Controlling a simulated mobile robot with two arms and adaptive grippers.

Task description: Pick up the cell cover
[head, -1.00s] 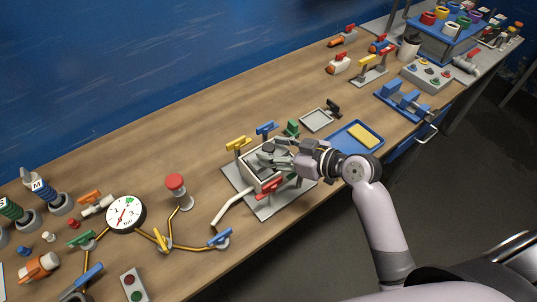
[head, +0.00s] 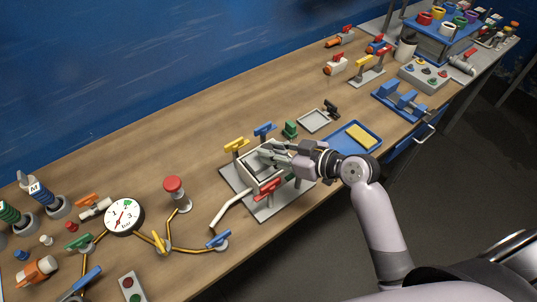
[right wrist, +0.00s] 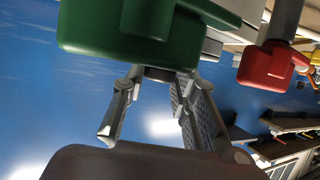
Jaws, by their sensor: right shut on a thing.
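The electrolysis cell (head: 262,178) is a pale grey box on a grey base plate, with coloured toggle clamps around it. My right gripper (head: 265,152) reaches in from the right, low over the top of the box, and is shut on the cell cover. The cover is grey and mostly hidden by the fingers, so its outline and any gap above the box are hard to tell. In the right wrist view the two fingers (right wrist: 150,122) show with the blue wall behind; their hold is not clear there. My left gripper is out of view.
Around the box stand a yellow clamp (head: 236,145), a blue clamp (head: 265,129), a red clamp (head: 267,187) and a green handle (head: 290,129). A green handle (right wrist: 130,35) is very near my wrist camera. A blue tray (head: 340,145) with a yellow sponge lies right.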

